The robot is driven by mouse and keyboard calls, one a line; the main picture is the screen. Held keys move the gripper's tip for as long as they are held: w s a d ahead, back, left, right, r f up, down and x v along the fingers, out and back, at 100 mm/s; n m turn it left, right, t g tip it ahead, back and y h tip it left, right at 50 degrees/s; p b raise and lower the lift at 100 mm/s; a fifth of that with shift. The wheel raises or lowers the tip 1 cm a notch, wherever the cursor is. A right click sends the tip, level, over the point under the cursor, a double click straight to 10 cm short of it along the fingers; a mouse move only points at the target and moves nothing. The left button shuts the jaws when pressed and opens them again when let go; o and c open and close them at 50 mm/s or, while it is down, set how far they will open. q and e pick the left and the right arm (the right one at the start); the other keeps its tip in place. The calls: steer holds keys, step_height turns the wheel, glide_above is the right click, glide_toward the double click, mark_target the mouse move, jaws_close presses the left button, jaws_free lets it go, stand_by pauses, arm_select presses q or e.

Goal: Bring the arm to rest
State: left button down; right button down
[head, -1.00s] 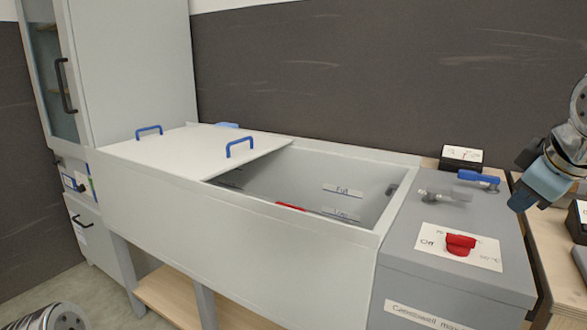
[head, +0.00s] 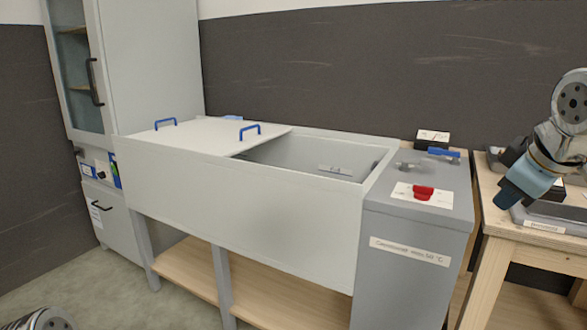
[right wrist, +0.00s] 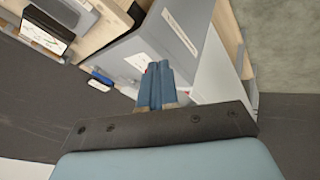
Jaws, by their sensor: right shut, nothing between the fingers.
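My right arm comes in from the right in the head view, bent with its blue gripper (head: 506,196) pointing down and to the left. The gripper is shut and empty. It hangs in front of the wooden table at the right, apart from the grey control box (head: 425,265). In the right wrist view the two blue fingers (right wrist: 157,72) lie together, with nothing between them. A rounded grey part of my left arm shows at the bottom left of the head view. My left gripper is out of view.
A long grey basin (head: 240,215) stands in the middle, its lid (head: 205,135) with blue handles covering the left part. The control box carries a red knob (head: 423,192) and a blue lever (head: 443,152). The wooden table (head: 520,238) bears trays and dark boxes. The left floor is clear.

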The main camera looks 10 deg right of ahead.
steer(key=w+a+f+g+y, duration=0.1)
steer(key=w+a+f, duration=0.3)
steer(key=w+f, duration=0.4)
steer(key=w+a+f+y, duration=0.1)
steer(key=w+a+f, duration=0.45)
steer(key=f, duration=0.45)
steer(key=w+a+f+g+y, duration=0.1)
steer(key=a+f, duration=0.3)
steer(key=f, duration=0.5)
steer(key=w+a+f+g+y, duration=0.15)
steer(key=a+f, duration=0.25)
steer(key=f, duration=0.6)
steer(key=s+a+f+m+y, duration=0.1)
steer(key=s+a+f, duration=0.15)
steer(key=f, duration=0.35)
steer(key=s+a+f+m, duration=0.1)
steer(key=a+f, duration=0.2)
steer(key=f, duration=0.3)
steer(key=s+a+f+m+g, duration=0.1)
steer(key=s+a+f, duration=0.3)
steer(key=s+f, duration=0.4)
steer(key=s+a+f+m+g+y, duration=0.1)
steer(key=s+a+f+m+g, duration=0.1)
steer(key=s+f, duration=0.6)
steer(key=s+a+m, duration=0.1)
steer(key=s+a, duration=0.1)
steer(key=s, duration=0.1)
steer(key=shift+s+m, duration=0.2)
steer(key=shift+m, duration=0.1)
steer(key=shift+f, duration=0.1)
